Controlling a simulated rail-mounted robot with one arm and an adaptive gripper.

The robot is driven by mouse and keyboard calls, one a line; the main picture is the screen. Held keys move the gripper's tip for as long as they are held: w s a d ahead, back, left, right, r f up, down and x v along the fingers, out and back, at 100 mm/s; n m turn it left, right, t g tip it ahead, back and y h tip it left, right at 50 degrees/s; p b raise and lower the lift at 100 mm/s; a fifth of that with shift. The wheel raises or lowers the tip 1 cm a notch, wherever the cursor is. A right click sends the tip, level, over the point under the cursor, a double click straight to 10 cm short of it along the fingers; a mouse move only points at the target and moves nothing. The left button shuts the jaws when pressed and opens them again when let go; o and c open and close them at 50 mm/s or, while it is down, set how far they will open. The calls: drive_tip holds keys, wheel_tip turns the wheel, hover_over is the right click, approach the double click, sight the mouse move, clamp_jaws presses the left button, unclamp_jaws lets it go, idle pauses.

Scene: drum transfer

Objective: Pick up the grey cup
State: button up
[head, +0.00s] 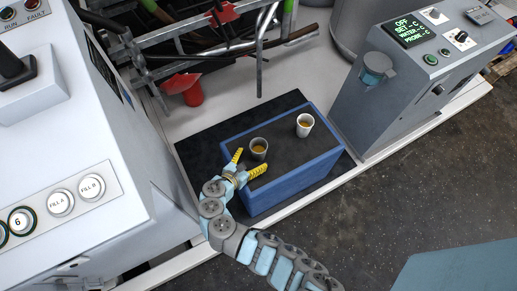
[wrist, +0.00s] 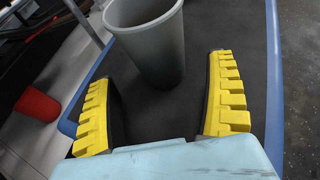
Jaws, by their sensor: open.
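The grey cup (head: 259,150) stands upright on the dark top of a blue-edged block (head: 290,186), with something amber inside it in the head view. In the wrist view the grey cup (wrist: 150,45) stands just ahead of and between my yellow fingers, its top cut off by the frame edge. My gripper (head: 252,163) is open, with one finger on each side of the cup's near side. In the wrist view my gripper (wrist: 162,92) shows a wide gap, and neither finger visibly touches the cup.
A white cup (head: 305,125) with amber contents stands on the same block, behind and right of the grey cup.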

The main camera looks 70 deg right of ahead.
sight(255, 158)
drive_tip(key=shift+b+x, duration=0.8)
drive_tip(key=shift+x, duration=1.3)
drive_tip(key=shift+s, duration=0.15)
drive_tip(key=c, duration=1)
